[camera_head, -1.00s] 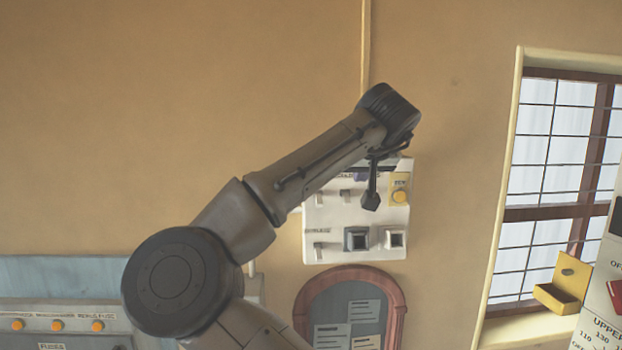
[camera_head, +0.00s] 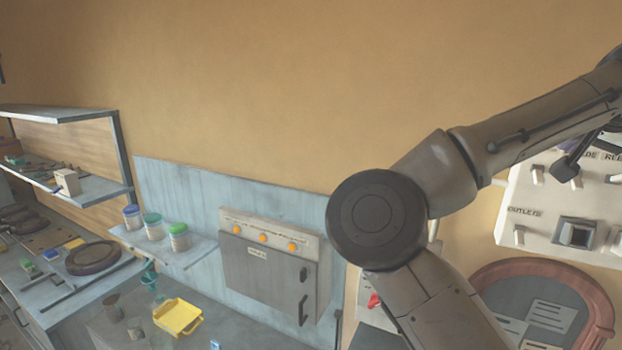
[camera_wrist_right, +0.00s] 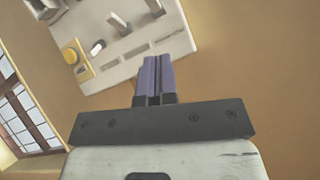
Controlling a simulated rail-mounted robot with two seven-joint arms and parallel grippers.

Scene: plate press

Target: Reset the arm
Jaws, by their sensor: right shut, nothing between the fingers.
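My right arm reaches across the right part of the head view, with its wrist cut off at the right edge. A dark tip of my right gripper (camera_head: 566,168) shows in front of the white switch panel (camera_head: 555,225). In the right wrist view, the purple fingers of the right gripper (camera_wrist_right: 154,76) are together with nothing between them. They point toward the panel (camera_wrist_right: 125,45) and look apart from it. My left gripper is not in view.
A grey cabinet (camera_head: 268,275) with orange buttons hangs on the wall. A small shelf (camera_head: 190,255) holds jars. A yellow tray (camera_head: 178,317) lies on the bench below. A round-topped board (camera_head: 545,295) is at lower right. The upper wall is clear.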

